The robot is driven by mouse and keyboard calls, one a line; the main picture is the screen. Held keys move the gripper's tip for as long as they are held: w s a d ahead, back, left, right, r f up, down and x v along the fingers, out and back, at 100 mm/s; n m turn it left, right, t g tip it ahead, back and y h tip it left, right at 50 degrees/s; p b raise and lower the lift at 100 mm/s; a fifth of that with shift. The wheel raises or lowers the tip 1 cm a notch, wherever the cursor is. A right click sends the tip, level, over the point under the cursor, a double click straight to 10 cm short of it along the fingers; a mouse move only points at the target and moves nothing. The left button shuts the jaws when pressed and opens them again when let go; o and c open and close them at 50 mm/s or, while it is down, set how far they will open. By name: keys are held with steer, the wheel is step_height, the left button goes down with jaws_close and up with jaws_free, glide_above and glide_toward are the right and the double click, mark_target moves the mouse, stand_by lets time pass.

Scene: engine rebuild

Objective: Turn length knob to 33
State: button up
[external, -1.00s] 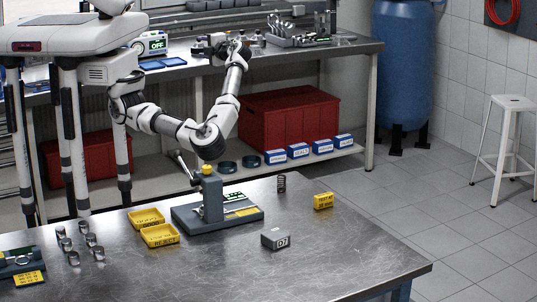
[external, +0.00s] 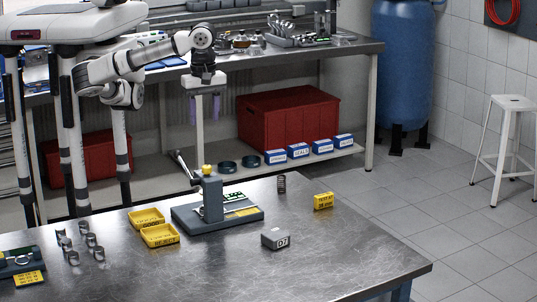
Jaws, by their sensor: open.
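A grey bench device (external: 213,200) with an upright post and a side lever (external: 184,167) stands on the metal table. A yellow knob-like cap (external: 207,169) tops its post; I cannot tell whether this is the length knob, and no scale reading is legible. My gripper (external: 204,112) points down with its two fingers apart and nothing between them. In the picture it hangs above the yellow cap, clear of it. A small yellow sign (external: 323,201) on the table begins "TEST AT"; its number is too small to read surely.
Two yellow trays (external: 160,235) lie left of the device. A dark spring (external: 281,184) stands behind right, and a grey block marked 07 (external: 275,239) lies in front. Several metal cylinders (external: 73,257) stand at left. The table's right front is clear.

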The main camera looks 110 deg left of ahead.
mark_target(207, 166)
step_height(207, 166, down, 14)
steer(key=b, duration=0.9)
steer(key=shift+r, duration=0.1)
steer(key=c, duration=1)
